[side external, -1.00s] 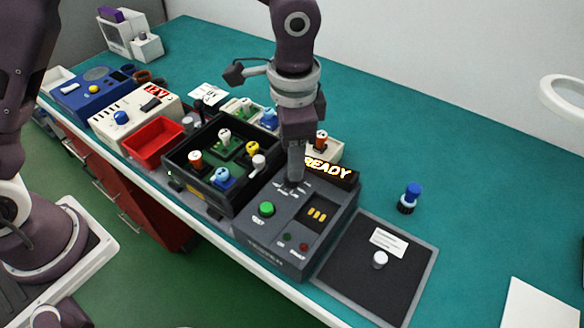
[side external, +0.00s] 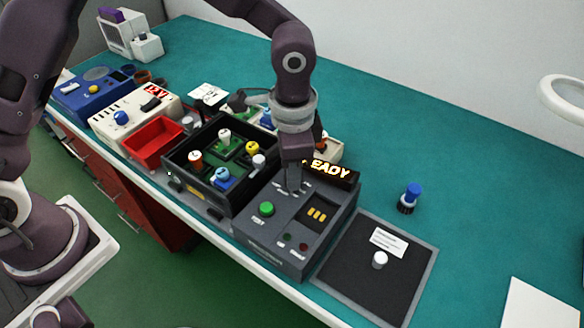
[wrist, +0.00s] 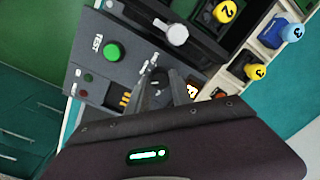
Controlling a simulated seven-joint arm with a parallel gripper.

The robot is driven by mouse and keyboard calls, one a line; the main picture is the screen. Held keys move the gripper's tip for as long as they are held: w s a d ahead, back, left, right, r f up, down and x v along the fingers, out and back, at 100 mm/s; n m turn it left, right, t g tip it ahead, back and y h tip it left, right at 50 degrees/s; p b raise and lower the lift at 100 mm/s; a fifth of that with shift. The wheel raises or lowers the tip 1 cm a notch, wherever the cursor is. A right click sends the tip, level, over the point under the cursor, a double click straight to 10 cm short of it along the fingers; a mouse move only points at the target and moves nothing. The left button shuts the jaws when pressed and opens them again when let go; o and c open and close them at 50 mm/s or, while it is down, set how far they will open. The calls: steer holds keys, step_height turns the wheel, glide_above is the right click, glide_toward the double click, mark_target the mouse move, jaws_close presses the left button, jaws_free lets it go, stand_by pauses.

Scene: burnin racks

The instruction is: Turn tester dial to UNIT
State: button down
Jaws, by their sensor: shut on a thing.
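The dark grey tester (side external: 262,243) stands at the bench's front edge, with a green TEST button (side external: 267,209), yellow contacts (side external: 317,214) and a lit sign (side external: 332,172), partly hidden by my arm, with "EADY" readable. My gripper (side external: 291,188) points down at the tester's upper left panel, where the dial sits. In the wrist view its fingers (wrist: 158,78) are close together at white panel markings, shut on the dial. The fingers hide the dial, so I cannot read its pointer setting.
A black rack (side external: 181,178) holding several coloured-top units stands directly left of the tester. A dark mat (side external: 350,283) with a white-topped unit (side external: 379,260) and a card lies right. A blue-topped unit (side external: 411,195) stands behind the mat. The teal bench beyond is clear.

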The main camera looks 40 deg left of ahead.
steer(key=shift+m, duration=0.3)
steer(key=m, duration=0.3)
steer(key=shift+m, duration=0.3)
steer(key=m, duration=0.3)
steer(key=shift+m, duration=0.3)
steer(key=m, duration=0.4)
steer(key=shift+m+h, duration=0.3)
steer(key=shift+r+m, duration=0.1)
steer(key=shift+m, duration=1.6)
steer(key=c, duration=1.1)
jaws_free()
steer(key=shift+c, duration=0.2)
